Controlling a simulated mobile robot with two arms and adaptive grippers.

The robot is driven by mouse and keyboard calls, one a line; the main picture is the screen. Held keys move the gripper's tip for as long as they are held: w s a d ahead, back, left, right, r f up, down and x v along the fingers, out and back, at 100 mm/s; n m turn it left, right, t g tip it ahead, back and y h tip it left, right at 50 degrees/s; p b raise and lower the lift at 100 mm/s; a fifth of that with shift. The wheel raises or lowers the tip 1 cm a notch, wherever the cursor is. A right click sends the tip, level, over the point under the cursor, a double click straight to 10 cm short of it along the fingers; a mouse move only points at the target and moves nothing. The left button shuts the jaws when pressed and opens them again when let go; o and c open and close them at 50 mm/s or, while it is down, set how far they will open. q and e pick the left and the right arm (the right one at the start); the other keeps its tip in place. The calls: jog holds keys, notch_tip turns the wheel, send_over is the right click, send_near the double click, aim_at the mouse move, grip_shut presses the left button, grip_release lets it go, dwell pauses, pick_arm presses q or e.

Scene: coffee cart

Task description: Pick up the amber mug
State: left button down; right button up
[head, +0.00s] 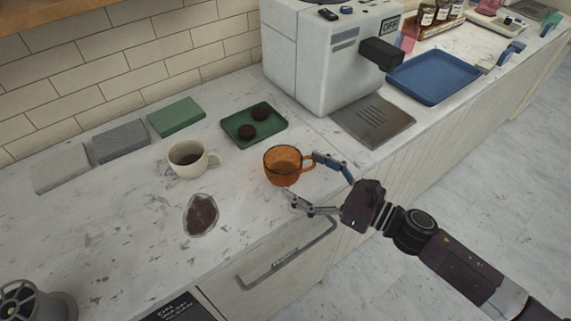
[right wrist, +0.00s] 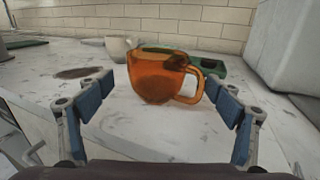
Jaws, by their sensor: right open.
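The amber mug (head: 284,168) is a see-through orange cup standing upright on the marble counter near its front edge. Its handle points right, towards my right arm, in the head view. My right gripper (head: 304,178) is open at counter height, with one fingertip by the handle side and the other by the mug's near side. In the right wrist view the amber mug (right wrist: 158,77) stands ahead, framed between the two blue-padded fingers, with its handle close to the right finger. The fingers are not closed on it.
A green tray (head: 240,137) with two dark round items is behind. The white coffee machine (head: 318,60) stands at the back right.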

aim_at(269, 156)
jog(key=a, duration=0.1)
jog(key=w+a+p, duration=0.1)
jog(key=w+a+r+p, duration=0.1)
jog(key=shift+a, duration=0.3)
jog(key=shift+w+a, duration=0.2)
jog(key=shift+a, duration=0.05)
jog(key=shift+a+f, duration=0.1)
jog(key=shift+f, duration=0.05)
jog(key=c, duration=1.3)
pick_arm(q)
jog(key=shift+s+d+r, duration=0.1)
jog(key=shift+d+r, duration=0.1)
jog(key=shift+r, duration=1)
pick_arm(e)
jog(key=shift+c, duration=0.2)
jog(key=shift+c, duration=0.2)
